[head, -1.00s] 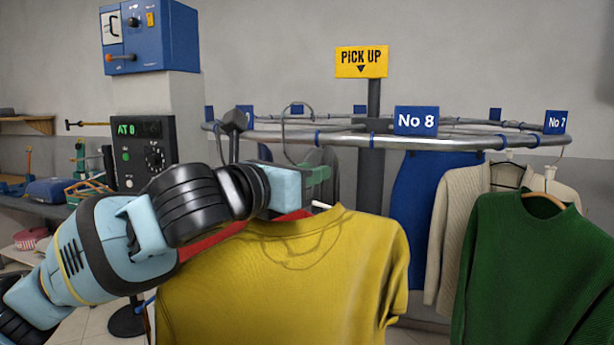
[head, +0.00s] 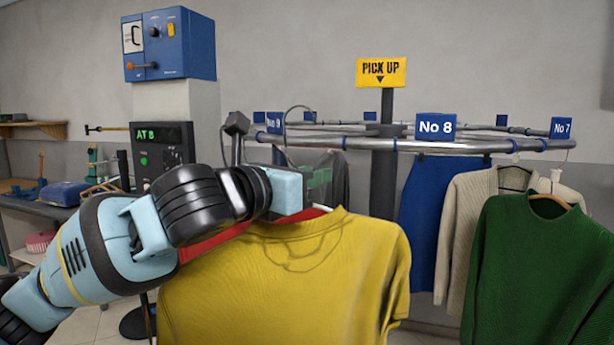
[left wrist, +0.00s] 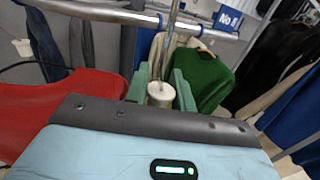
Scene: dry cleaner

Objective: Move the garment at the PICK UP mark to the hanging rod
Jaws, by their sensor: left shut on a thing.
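My left gripper (head: 318,186) is near the middle of the head view, in front of the round rail. In the left wrist view its green fingers (left wrist: 160,86) are shut on a white hanger neck (left wrist: 160,96) with a metal hook above it. Red cloth (left wrist: 75,108) lies beside the neck there; a red strip (head: 215,239) shows under my arm in the head view. A yellow sweater (head: 290,275) hangs just below the gripper and covers most of the red; which of them hangs from the held neck is unclear. The yellow PICK UP sign (head: 381,72) is on a post behind. My right gripper is out of view.
The round metal rail (head: 400,145) carries numbered blue tags. A green sweater (head: 530,260), a cream cardigan (head: 460,225) and a blue garment (head: 428,220) hang at its right. A control panel (head: 163,150) and a cluttered bench (head: 40,205) are at left. No separate rod is clearly visible.

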